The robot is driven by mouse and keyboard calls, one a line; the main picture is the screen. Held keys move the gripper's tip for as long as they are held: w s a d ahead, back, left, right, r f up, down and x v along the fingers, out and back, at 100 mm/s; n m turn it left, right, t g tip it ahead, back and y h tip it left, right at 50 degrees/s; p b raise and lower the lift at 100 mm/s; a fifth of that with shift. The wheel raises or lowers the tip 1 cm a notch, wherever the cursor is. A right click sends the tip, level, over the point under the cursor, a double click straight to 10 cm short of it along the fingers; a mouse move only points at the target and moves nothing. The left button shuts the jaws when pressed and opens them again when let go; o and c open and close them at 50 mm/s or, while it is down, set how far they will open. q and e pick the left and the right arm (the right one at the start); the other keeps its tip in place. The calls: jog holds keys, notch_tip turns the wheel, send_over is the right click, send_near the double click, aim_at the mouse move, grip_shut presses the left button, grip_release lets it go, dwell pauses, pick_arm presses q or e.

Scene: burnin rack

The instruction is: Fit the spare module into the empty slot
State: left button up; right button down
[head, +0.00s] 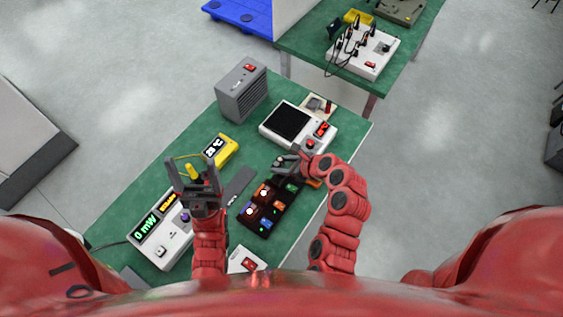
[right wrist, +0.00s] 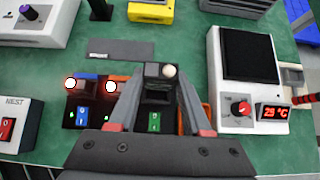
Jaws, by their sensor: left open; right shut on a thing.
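The dark module rack (head: 257,228) lies on the green bench in the head view, with lit lamps and blue, orange and green-marked modules. It also shows in the right wrist view (right wrist: 84,118), partly behind my gripper. My right gripper (right wrist: 160,82) is shut on a dark grey module (right wrist: 152,70) with a pale, unlit round lamp. It is over the rack's right part, and I cannot tell the height of the module above it. The gripper and module hide the slot beneath. In the head view my left gripper (head: 197,180) is open and empty, left of the rack.
A grey flat strip (head: 239,186) lies left of the rack. A yellow meter (head: 220,150), a white power meter (head: 165,245), a white temperature unit (head: 300,128), a grey vented box (head: 242,92) and a white NEST box (right wrist: 15,122) stand around it.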

jog(key=shift+r+p, duration=0.25)
jog(key=shift+p, duration=0.05)
notch_tip(320, 180, down, 6)
jog(key=b, duration=0.3)
jog(key=shift+r, duration=0.15)
jog(key=shift+f, duration=0.2)
jog(key=shift+p, duration=0.35)
dwell(1.3)
jog(key=shift+f+b, duration=1.05)
jog(key=shift+f, duration=0.6)
jog(key=shift+c, duration=1.3)
grip_release()
